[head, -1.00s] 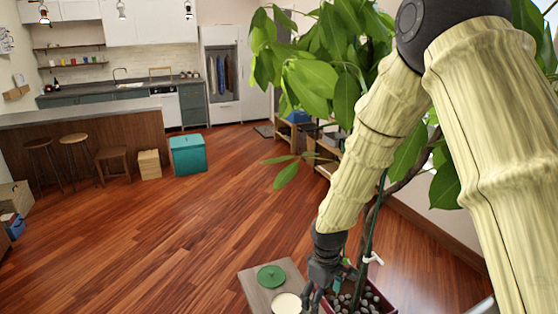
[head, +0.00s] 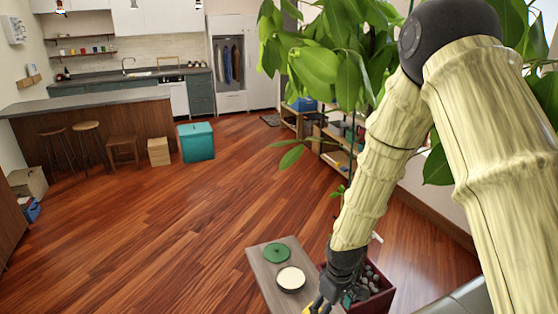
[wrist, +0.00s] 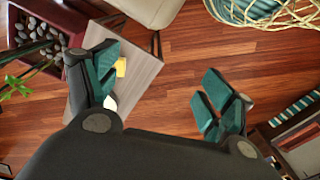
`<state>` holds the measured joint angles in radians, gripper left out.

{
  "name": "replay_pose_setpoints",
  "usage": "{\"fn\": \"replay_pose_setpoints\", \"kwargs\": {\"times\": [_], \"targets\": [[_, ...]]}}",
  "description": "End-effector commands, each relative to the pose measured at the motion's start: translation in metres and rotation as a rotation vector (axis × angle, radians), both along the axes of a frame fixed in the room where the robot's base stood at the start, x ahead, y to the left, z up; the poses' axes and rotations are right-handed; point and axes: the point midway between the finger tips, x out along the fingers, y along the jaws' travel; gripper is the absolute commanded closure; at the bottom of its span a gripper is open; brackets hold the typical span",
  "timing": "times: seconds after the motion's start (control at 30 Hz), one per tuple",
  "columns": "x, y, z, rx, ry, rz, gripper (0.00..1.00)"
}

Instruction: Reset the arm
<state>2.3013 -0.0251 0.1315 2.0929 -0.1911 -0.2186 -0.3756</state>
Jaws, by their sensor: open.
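My gripper (wrist: 160,92) is open in the wrist view, its dark fingers with green pads spread wide and nothing between them but floor and a table corner. In the head view my gripper (head: 322,303) is low, at the front of the small wooden table (head: 262,262), partly cut off by the bottom edge. A green round lid (head: 277,253) and a white-topped round container (head: 291,278) sit on that table, apart from the gripper.
A potted plant in a red planter (head: 380,298) with stones stands right of the table, its leaves (head: 315,60) behind my arm. A teal bin (head: 196,142), stools (head: 88,140) and a kitchen counter (head: 90,100) are farther off. The wooden floor (head: 170,220) at left is clear.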

Motion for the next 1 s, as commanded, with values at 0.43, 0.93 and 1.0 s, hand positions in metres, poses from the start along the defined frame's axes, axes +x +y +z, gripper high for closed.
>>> {"fn": "replay_pose_setpoints", "kwargs": {"times": [0.43,0.93,1.0], "targets": [[-0.108,-0.023,-0.112,0.042,0.028,-0.272,0.18],[-0.261,-0.069,-0.186,-0.005,0.024,-0.617,0.18],[-0.275,-0.074,-0.188,-0.014,0.022,-0.645,0.18]]}}
